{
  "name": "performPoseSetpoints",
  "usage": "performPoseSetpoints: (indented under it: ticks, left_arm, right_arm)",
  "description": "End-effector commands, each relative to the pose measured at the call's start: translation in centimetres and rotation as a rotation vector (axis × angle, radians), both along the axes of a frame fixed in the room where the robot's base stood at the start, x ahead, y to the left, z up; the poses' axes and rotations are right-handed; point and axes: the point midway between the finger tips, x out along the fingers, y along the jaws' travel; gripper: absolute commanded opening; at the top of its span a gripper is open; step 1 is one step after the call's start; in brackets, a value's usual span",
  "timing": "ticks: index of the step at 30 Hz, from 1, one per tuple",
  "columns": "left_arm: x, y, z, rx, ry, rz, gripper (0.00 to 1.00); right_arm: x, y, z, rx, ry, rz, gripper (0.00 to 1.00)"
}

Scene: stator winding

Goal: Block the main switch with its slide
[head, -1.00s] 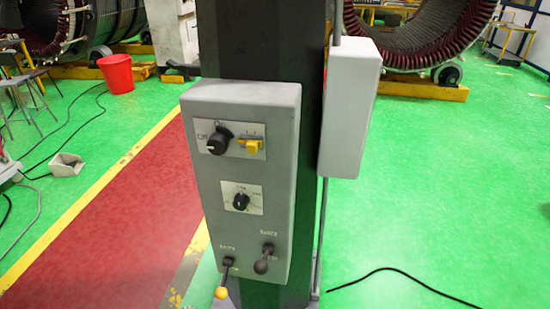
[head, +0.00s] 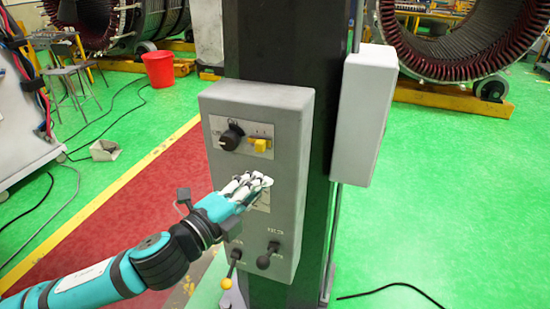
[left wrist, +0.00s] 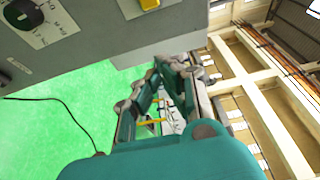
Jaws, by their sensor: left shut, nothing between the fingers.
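The main switch (head: 231,138) is a black rotary knob on a white plate near the top of the grey control box (head: 300,135). The yellow slide (head: 261,146) sits just right of the knob on the same plate. The slide also shows at the top edge of the left wrist view (left wrist: 149,4). My left gripper (head: 262,181) is in front of the box, below the slide and apart from it. Its fingers (left wrist: 168,66) are shut and empty. It hides most of the middle selector in the head view. My right gripper is not in view.
A red bucket (head: 158,68) stands on the floor behind.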

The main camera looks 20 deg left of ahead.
Motion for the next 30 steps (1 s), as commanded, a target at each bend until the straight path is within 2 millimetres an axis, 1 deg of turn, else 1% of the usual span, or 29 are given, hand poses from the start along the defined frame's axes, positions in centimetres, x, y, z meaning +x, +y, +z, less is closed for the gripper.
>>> performPoseSetpoints:
  ticks: [5,9,13,17,27,28,30]
  left_arm:
    - [0.0,0.0,0.1,0.002,-0.002,-0.001,0.0]
    - [0.0,0.0,0.1,0.001,-0.001,-0.001,0.0]
    - [0.8,-0.3,0.3,-0.002,-0.002,0.0,0.0]
    - [2.7,-1.1,0.6,-0.003,-0.003,0.0,0.0]
    - [9.4,-3.7,0.6,-0.002,-0.002,0.0,0.0]
    - [9.7,-3.6,0.4,0.001,-0.001,0.001,0.0]
    - [9.4,-2.0,0.2,0.005,0.001,0.002,0.0]
  right_arm:
    - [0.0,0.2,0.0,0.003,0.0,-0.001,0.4]
    - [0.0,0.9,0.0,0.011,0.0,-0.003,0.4]
    - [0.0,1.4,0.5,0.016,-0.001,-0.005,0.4]
    - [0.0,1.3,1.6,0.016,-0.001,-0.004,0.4]
    - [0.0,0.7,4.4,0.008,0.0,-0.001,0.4]
    - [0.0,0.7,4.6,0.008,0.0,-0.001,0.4]
    - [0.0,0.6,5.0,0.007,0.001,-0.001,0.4]
